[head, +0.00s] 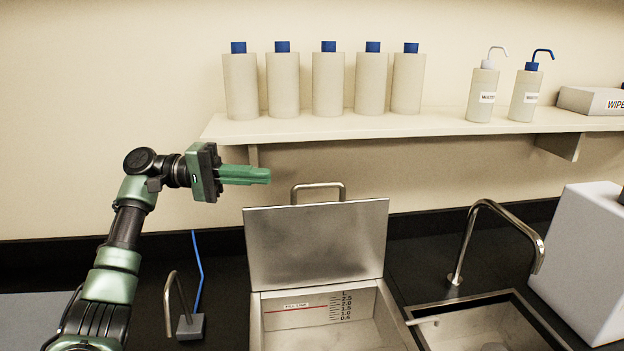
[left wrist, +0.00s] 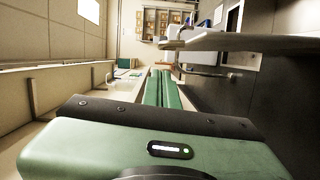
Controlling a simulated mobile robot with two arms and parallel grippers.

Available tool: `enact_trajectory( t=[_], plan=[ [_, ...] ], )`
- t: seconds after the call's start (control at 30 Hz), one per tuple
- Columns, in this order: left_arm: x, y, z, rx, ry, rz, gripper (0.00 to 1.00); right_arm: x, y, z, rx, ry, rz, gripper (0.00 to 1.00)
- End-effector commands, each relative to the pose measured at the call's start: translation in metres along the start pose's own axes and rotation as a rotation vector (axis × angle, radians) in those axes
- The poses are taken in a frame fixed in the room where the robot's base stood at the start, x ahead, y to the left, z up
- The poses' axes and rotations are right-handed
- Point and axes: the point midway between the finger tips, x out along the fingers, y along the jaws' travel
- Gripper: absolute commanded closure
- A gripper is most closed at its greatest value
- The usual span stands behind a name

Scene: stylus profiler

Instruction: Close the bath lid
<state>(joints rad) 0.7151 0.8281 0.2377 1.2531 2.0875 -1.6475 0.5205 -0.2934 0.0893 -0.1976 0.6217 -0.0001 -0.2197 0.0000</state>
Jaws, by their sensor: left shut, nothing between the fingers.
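The bath lid (head: 316,243) is a metal panel standing upright, open, at the back of the bath. Its bar handle (head: 318,187) is on the top edge. The bath (head: 256,322) is a metal basin with a red line and a printed scale on its inner back wall. My left gripper (head: 268,175) is shut and empty. In the head view it appears up and left of the handle, pointing right, apart from the lid. Its green fingers also show in the left wrist view (left wrist: 163,90). My right gripper is not in view.
A shelf (head: 400,124) with several blue-capped bottles (head: 328,85) and two wash bottles (head: 482,92) is above the lid. A sink (head: 480,318) with a curved faucet (head: 478,220) is right of the bath. A small hooked fixture (head: 190,327) stands left of it.

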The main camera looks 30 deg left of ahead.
Motion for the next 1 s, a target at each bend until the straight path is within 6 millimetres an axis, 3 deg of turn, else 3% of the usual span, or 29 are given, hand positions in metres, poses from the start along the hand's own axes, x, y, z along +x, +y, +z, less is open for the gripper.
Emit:
enact_trajectory(
  t=[0.53, 0.7, 1.0],
  plan=[
    [0.084, 0.003, 0.002, 0.003, -0.007, -0.001, 1.00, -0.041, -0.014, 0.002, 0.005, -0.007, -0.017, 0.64],
    [0.096, 0.002, 0.002, 0.004, -0.005, -0.001, 1.00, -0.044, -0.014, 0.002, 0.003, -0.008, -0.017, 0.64],
    [0.098, 0.000, 0.002, 0.004, -0.004, -0.001, 1.00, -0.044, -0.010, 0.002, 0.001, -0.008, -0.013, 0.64]
  ],
)
